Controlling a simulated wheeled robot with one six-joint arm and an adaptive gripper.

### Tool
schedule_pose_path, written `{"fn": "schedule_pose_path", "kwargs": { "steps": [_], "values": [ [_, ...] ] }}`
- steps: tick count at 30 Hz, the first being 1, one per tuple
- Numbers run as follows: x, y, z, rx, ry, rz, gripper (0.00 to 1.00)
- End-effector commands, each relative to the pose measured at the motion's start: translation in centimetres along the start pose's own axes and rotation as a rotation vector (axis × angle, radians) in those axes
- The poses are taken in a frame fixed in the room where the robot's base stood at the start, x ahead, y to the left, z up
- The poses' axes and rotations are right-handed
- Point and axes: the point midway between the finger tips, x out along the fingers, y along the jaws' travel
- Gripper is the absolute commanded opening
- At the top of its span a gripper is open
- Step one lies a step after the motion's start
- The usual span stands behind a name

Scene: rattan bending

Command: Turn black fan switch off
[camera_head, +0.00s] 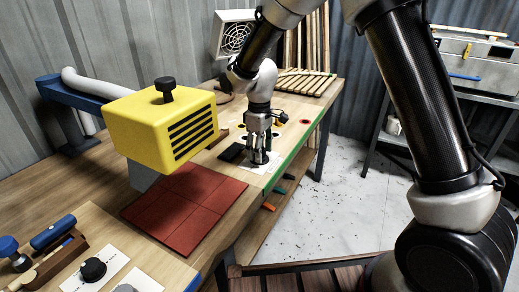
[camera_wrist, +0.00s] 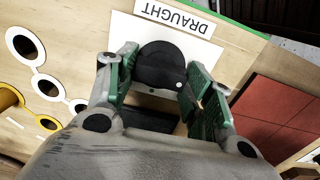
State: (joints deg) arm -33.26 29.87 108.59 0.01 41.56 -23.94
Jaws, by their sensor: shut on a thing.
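The black fan switch (camera_wrist: 160,62) is a round knob on a white plate marked DRAUGHT (camera_wrist: 198,48) in the wrist view. A small white dot sits on its lower right edge. My gripper (camera_wrist: 160,78) has its green-padded fingers on either side of the knob and is shut on it. In the head view my gripper (camera_head: 260,155) points down at the white plate (camera_head: 262,169) near the bench's green edge; the fingers mostly hide the knob there. A white box fan (camera_head: 235,36) stands at the back wall.
A yellow vented box (camera_head: 150,125) with a black knob stands left of my gripper, by red tiles (camera_head: 185,210). A dark flat block (camera_head: 233,153) lies beside the plate. Another black knob (camera_head: 93,269) is at front left. Ringed holes (camera_wrist: 46,88) and a yellow peg (camera_wrist: 8,98) are nearby.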

Motion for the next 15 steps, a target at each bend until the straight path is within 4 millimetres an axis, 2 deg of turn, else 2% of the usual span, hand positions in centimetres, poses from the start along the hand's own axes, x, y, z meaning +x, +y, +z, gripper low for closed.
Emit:
{"fn": "schedule_pose_path", "kwargs": {
  "steps": [11, 12, 15],
  "values": [
    [-0.09, 0.06, -0.09, -0.004, 0.003, 0.002, 0.28],
    [-0.1, 0.06, -0.1, -0.003, 0.003, 0.002, 0.57],
    [-0.08, 0.05, -0.08, -0.003, 0.002, 0.001, 0.73]
  ]
}}
